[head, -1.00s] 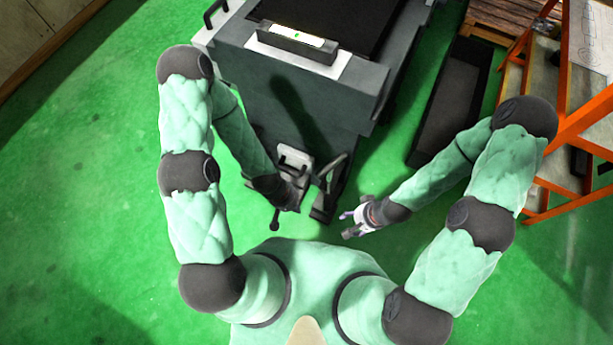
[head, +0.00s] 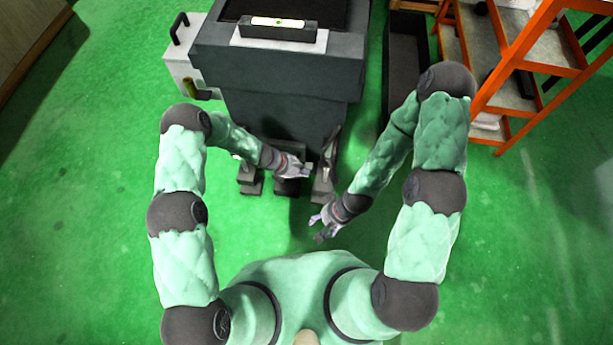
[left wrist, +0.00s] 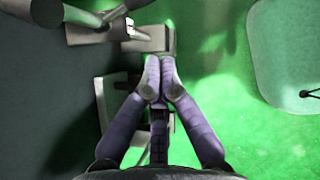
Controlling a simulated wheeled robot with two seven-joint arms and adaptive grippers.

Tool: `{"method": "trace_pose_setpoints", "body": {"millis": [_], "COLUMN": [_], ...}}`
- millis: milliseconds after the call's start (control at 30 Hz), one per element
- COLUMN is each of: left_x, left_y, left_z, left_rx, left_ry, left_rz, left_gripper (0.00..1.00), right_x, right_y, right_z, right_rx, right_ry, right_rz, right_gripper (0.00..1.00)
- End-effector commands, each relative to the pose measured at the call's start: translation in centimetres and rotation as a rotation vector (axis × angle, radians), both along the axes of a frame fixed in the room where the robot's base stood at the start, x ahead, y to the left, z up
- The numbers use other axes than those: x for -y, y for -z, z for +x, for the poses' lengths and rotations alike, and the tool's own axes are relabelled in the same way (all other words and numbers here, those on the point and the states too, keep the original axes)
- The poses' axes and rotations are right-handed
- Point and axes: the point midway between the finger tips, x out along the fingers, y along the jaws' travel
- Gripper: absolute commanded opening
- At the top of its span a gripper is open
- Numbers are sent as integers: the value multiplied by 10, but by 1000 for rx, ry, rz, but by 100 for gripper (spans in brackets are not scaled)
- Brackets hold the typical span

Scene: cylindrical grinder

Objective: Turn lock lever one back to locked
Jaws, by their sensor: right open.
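My left gripper (head: 303,169) is at the foot of the grey machine, over the dark feet and brackets there. In the left wrist view its purple fingers (left wrist: 160,78) come together at the tips, just below a grey block (left wrist: 150,40) with a rod and small handle-like piece (left wrist: 130,27). I see nothing clearly held between the tips. I cannot tell which of these parts is lock lever one; the gripper and arm hide some of them. My right gripper (head: 322,222) is open and empty, lower and to the right, apart from the machine.
The grey machine (head: 290,75) fills the top middle. A dark upright bracket (head: 330,150) stands right of my left gripper. A dark long trough (head: 403,60) and an orange shelf rack (head: 515,60) stand at right. Green floor is free at left.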

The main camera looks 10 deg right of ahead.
Motion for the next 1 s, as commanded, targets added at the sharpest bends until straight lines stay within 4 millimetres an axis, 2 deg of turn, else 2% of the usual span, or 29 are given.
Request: {"method": "trace_pose_setpoints", "body": {"millis": [100,467,700,1000], "left_x": [13,51,79,86], "left_y": [22,75,80,80], "left_z": [0,4,7,7], "left_rx": [-1,2,3,2], "left_ry": [4,5,5,3], "left_rz": [1,3,2,2], "left_gripper": [0,0,0,0], "right_x": [0,0,0,0], "right_y": [12,39,51,52], "right_z": [0,0,-1,0], "right_rx": [0,-1,-1,-1], "right_ry": [0,0,0,0], "right_rz": [0,0,0,0], "right_gripper": [63,63,63,63]}}
